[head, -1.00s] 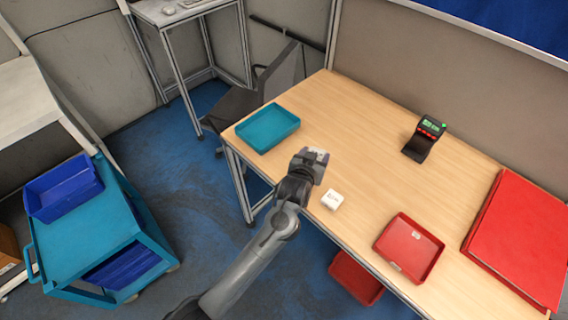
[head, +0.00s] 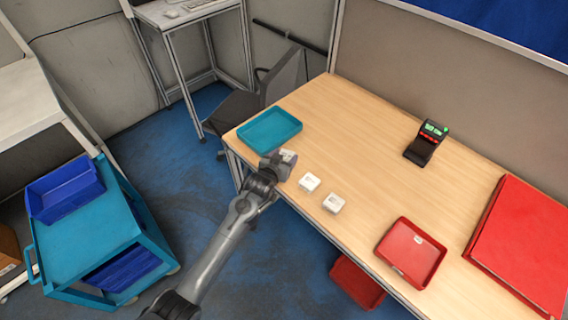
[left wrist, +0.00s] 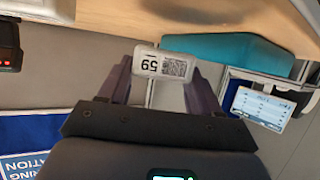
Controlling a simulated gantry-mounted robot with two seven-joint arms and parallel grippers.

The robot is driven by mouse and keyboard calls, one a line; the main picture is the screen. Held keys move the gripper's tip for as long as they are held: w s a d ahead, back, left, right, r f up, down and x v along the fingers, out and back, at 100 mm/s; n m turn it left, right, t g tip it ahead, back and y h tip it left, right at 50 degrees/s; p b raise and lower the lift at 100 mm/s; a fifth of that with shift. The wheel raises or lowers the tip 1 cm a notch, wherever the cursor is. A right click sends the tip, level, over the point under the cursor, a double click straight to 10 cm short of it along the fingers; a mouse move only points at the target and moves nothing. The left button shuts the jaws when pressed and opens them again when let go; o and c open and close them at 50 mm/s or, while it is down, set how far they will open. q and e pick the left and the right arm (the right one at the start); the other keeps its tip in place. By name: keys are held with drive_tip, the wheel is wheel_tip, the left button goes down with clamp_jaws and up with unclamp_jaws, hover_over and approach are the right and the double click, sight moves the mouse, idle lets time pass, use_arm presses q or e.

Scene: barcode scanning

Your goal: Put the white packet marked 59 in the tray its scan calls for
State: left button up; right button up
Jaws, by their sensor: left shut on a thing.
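The white packet marked 59 (left wrist: 163,66) is between the fingers of my left gripper (head: 284,159), which is shut on it. Its printed face with a code shows in the left wrist view. The gripper is above the table's left front edge, just in front of the teal tray (head: 268,130). That tray looks empty. The red tray (head: 408,255) lies near the front edge at right, with a small white patch inside. The scanner (head: 424,143) stands at the back with a green light; its display is too small to read. My right gripper is not in view.
Two other white packets, one nearer the gripper (head: 309,182) and one further right (head: 333,203), lie on the wooden table (head: 375,130). A large red box-like thing (head: 522,235) fills the right end. A red bin (head: 357,285) sits below the table edge. The table's middle is clear.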

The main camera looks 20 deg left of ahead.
use_arm(q)
drive_tip(key=shift+f, duration=1.6)
drive_tip(key=shift+f, duration=0.1)
drive_tip(key=o, duration=1.3)
drive_tip(key=shift+f, duration=0.1)
drive_tip(key=shift+c, duration=0.2)
